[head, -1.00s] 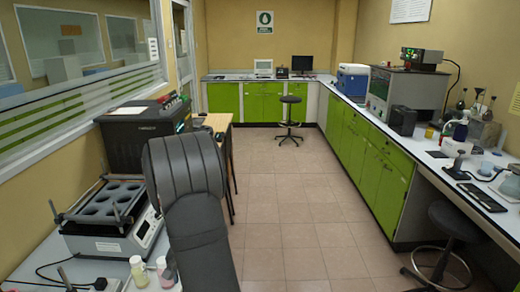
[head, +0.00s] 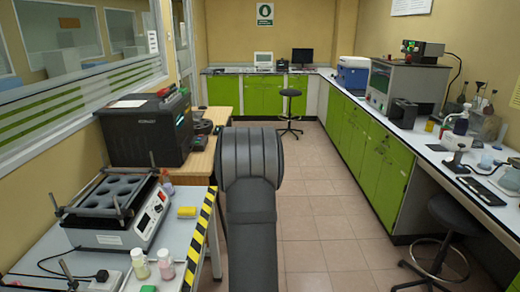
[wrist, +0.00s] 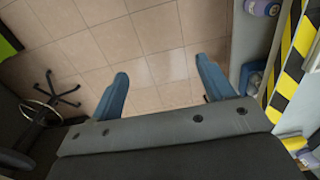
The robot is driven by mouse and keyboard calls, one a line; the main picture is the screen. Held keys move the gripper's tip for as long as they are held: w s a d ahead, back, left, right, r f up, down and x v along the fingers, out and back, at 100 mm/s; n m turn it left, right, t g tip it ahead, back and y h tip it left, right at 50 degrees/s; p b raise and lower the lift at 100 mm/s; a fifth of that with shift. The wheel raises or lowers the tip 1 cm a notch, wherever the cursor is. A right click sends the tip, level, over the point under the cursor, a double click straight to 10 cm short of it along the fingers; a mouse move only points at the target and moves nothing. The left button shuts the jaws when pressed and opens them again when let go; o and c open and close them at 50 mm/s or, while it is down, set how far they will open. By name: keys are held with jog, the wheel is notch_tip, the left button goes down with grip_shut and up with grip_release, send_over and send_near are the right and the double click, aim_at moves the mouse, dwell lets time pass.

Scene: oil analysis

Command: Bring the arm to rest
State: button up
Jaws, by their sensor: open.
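My gripper (wrist: 163,88) shows in the wrist view with its two blue fingers spread apart. Nothing is between the fingers, and tiled floor lies beyond them. In the head view my dark grey arm rises from the bottom middle, over the floor just right of the left bench (head: 115,262). The gripper itself is hidden in the head view.
The left bench has a black-and-yellow striped edge (head: 203,235), a shaker with round wells (head: 120,200), and two small bottles (head: 140,263). A black box machine (head: 148,130) stands behind. A stool (head: 455,215) stands right. The middle floor (head: 325,210) is clear.

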jog(key=d, duration=0.7)
jog(key=shift+f, duration=0.4)
jog(key=a+r, duration=0.2)
jog(key=a, duration=0.8)
jog(key=s+a+r, duration=0.1)
jog(key=a+r, duration=0.1)
jog(key=a, duration=0.8)
jog(key=shift+s+a+r, duration=0.2)
jog(key=shift+s+a, duration=0.05)
jog(key=shift+s, duration=0.05)
